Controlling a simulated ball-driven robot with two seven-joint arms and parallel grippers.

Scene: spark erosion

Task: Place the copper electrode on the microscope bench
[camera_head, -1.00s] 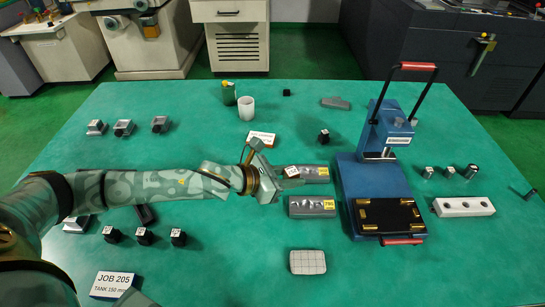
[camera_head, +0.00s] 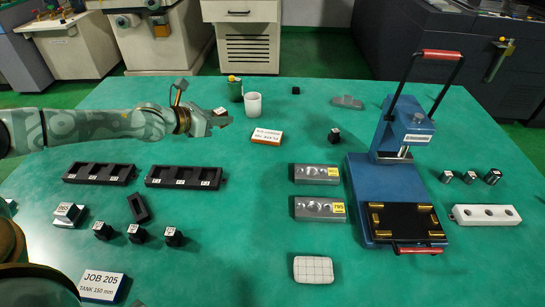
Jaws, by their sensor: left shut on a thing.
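My left gripper (camera_head: 212,118) is shut on a small block (camera_head: 220,112) with a pale top, held above the table at upper left, near the cups. The block is mostly hidden by the fingers, and I cannot make out a copper colour on it. A blue stand (camera_head: 362,200) with a column and a red-gripped handle stands at the right of the table. I cannot tell whether it is the microscope bench, and nothing else in view is clearly that. My right gripper is not in view.
Two black slotted trays (camera_head: 98,166) lie left of centre, with several dark cubes (camera_head: 138,234) below them. Two grey blocks (camera_head: 318,209) and a gridded pad (camera_head: 313,269) lie near the stand. A green cup (camera_head: 235,91) and white cup (camera_head: 253,105) stand behind.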

